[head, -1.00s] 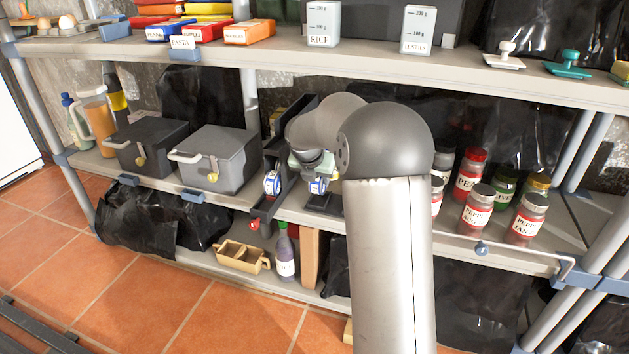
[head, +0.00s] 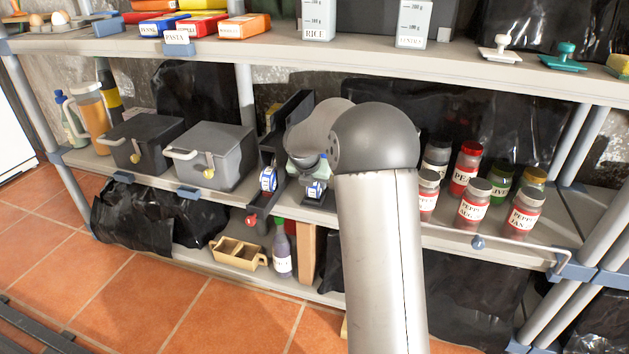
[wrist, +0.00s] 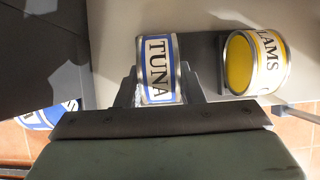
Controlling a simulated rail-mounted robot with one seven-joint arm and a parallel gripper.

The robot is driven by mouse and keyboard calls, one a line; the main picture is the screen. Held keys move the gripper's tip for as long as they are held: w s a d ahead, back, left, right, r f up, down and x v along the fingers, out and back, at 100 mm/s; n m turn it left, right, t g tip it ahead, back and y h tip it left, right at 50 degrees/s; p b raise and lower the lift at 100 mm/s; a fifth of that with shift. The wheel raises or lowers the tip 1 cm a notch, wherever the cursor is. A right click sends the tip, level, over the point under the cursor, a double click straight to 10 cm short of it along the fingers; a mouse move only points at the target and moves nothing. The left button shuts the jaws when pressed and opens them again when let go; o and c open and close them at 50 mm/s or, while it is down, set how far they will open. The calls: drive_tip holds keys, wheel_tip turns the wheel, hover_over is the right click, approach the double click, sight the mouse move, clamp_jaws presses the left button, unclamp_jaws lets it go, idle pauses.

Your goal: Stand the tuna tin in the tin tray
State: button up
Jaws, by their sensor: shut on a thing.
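The tuna tin (wrist: 158,70), with a blue and white label, is between the two fingers of my gripper (wrist: 163,88), which is shut on it. In the head view the held tin (head: 316,190) shows just below my gripper (head: 308,172), close above the dark tin tray (head: 322,203) on the middle shelf. I cannot tell whether the tin touches the tray. In the wrist view the dark tray (wrist: 203,55) lies behind the tin, and a yellow clams tin (wrist: 257,62) is right of it. My arm hides much of the tray in the head view.
A tall black tin rack (head: 285,150) stands left of my gripper, with another blue-labelled tin (head: 268,178) at its front. Grey lidded boxes (head: 210,155) are farther left. Several jars (head: 473,205) stand to the right. The upper shelf (head: 450,70) runs overhead.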

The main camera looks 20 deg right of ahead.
drive_tip(key=o, duration=1.2)
drive_tip(key=shift+c, duration=0.2)
drive_tip(key=s+a+r+m+p, duration=0.25)
drive_tip(key=s+r+p, duration=0.2)
drive_tip(key=r, duration=0.35)
drive_tip(key=s+a+r+m+p, duration=0.1)
drive_tip(key=s+a+r+p, duration=0.3)
drive_tip(key=r+p, duration=0.25)
drive_tip(key=s+a+r+m+p, duration=0.1)
drive_tip(key=s+a+r+p, duration=0.25)
drive_tip(key=r, duration=0.45)
drive_tip(key=s+a+r+m+g+y+p, duration=0.1)
drive_tip(key=s+a+r+m+p, duration=0.2)
drive_tip(key=s+r+m+p, duration=0.3)
drive_tip(key=s+a+r+m+g+y+p, duration=0.1)
drive_tip(key=s+a+r+m+p, duration=0.2)
drive_tip(key=s+r+m+p, duration=0.3)
drive_tip(key=s+a+r+m+g+y+p, duration=0.2)
drive_tip(key=s+r+m+p, duration=0.4)
drive_tip(key=s+m+p, duration=0.4)
drive_tip(key=s+a+p, duration=0.1)
drive_tip(key=s+p, duration=0.1)
drive_tip(key=s, duration=0.3)
drive_tip(key=shift+a+p, duration=0.3)
drive_tip(key=shift+p, duration=0.05)
